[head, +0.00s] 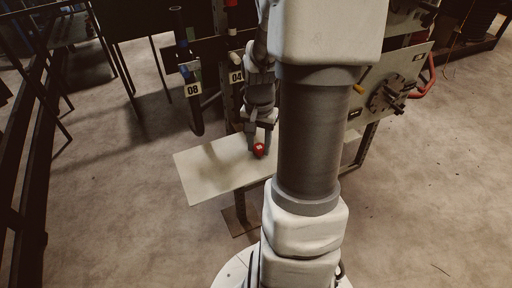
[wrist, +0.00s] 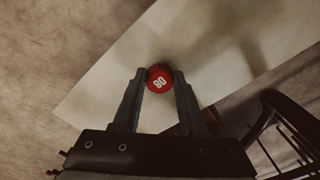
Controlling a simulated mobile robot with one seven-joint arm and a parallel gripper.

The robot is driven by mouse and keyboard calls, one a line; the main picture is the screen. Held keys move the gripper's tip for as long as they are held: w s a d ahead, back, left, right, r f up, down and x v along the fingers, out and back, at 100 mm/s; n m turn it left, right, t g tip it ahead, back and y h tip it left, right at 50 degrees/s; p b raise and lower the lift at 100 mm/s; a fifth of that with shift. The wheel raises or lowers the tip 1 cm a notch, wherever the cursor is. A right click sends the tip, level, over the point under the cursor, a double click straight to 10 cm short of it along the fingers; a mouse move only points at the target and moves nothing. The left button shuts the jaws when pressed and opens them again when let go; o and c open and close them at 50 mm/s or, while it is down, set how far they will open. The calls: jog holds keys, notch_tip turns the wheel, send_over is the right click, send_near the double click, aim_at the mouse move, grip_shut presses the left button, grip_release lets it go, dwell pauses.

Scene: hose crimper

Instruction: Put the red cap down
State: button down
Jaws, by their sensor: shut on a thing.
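The red cap (head: 259,150) is between the fingertips of my gripper (head: 262,143), over the pale board in the head view. In the wrist view the cap (wrist: 160,78) is round and red, with white digits that look like 08 upside down or 80. The two dark fingers of my gripper (wrist: 159,84) are shut on its sides. The pale board (head: 205,172) lies below the cap. I cannot tell whether the cap touches the board or hangs just above it.
A rack with hanging hoses stands behind the board, with labels 08 (head: 193,89) and 04 (head: 236,77). A machine panel with a dark round head (head: 388,97) is at the right. The board's left part is bare.

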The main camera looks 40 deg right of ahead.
aim_at(259, 149)
jog(key=shift+f, duration=0.75)
jog(key=shift+f, duration=0.15)
jog(key=shift+c, duration=2.2)
grip_release()
notch_tip(259, 149, up, 12)
jog(key=p, duration=0.3)
jog(key=shift+p, duration=0.4)
